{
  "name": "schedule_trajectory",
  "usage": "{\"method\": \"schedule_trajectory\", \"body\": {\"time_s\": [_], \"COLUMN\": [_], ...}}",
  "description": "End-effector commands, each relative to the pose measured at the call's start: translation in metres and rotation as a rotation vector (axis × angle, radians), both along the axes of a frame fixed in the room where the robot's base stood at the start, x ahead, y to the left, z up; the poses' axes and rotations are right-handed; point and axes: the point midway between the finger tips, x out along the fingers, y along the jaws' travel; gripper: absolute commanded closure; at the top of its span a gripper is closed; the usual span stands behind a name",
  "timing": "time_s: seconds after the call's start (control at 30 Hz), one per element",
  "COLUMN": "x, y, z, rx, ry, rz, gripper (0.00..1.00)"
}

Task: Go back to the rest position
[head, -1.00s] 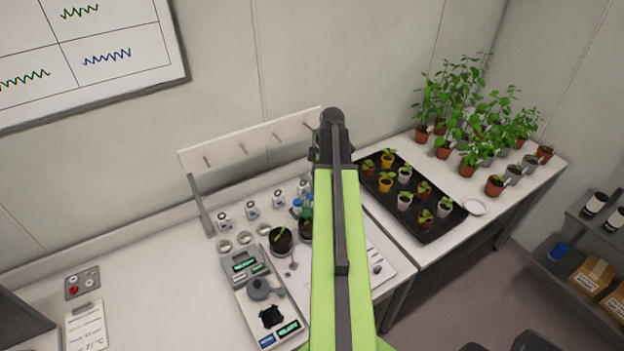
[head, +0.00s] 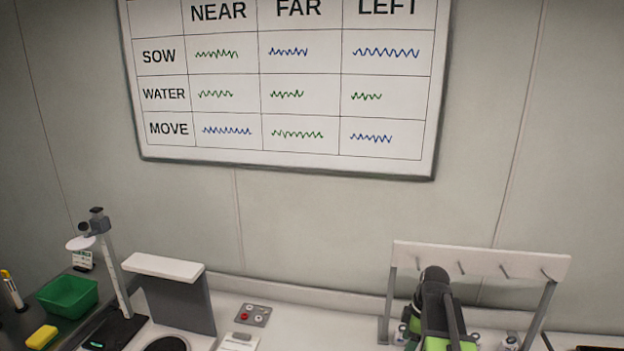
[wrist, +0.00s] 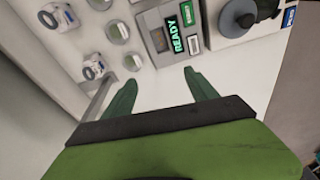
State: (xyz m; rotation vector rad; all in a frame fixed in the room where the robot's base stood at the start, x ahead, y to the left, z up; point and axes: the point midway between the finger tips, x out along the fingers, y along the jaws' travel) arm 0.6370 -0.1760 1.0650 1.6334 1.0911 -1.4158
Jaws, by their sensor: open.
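My gripper (wrist: 159,76) shows in the wrist view with its two green fingers spread apart. Nothing is between them; they are over the white bench top (wrist: 165,90). A grey device (wrist: 170,30) with a lit READY display is just beyond the fingertips. In the head view, part of my green and black arm (head: 437,315) rises at the lower right, in front of a white peg rack (head: 480,260). My gripper does not show there.
In the wrist view, several round dishes (wrist: 117,31) and labelled containers (wrist: 93,70) are at upper left. The head view shows a green bin (head: 68,298), a yellow sponge (head: 42,338), a stand (head: 112,270) and a button panel (head: 252,315) along the bench. A whiteboard (head: 290,90) hangs above.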

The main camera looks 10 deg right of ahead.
Motion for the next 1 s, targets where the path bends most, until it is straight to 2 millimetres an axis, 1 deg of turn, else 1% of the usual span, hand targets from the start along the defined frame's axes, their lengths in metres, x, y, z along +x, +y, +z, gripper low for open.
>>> {"method": "schedule_trajectory", "body": {"time_s": [0.03, 0.07, 0.1, 0.17, 0.2, 0.23, 0.3, 0.37, 0.5, 0.63, 0.7, 0.77, 1.0], "x": [-0.003, -0.004, -0.008, -0.015, -0.022, -0.028, -0.041, -0.05, -0.064, -0.064, -0.063, -0.063, -0.063], "y": [0.042, 0.063, 0.088, 0.124, 0.146, 0.161, 0.183, 0.19, 0.182, 0.178, 0.178, 0.178, 0.178], "z": [-0.031, -0.039, -0.05, -0.064, -0.074, -0.08, -0.088, -0.088, -0.083, -0.083, -0.083, -0.083, -0.083], "rx": [-0.008, -0.014, -0.024, -0.038, -0.05, -0.06, -0.079, -0.092, -0.11, -0.112, -0.108, -0.106, -0.105], "ry": [0.013, 0.021, 0.032, 0.049, 0.061, 0.068, 0.083, 0.094, 0.11, 0.118, 0.123, 0.125, 0.126], "rz": [0.004, -0.008, -0.034, -0.091, -0.145, -0.196, -0.334, -0.47, -0.812, -1.047, -1.121, -1.151, -1.16], "gripper": [0.33, 0.33, 0.33, 0.33, 0.33, 0.33, 0.33, 0.33, 0.33, 0.33, 0.33, 0.33, 0.33]}}
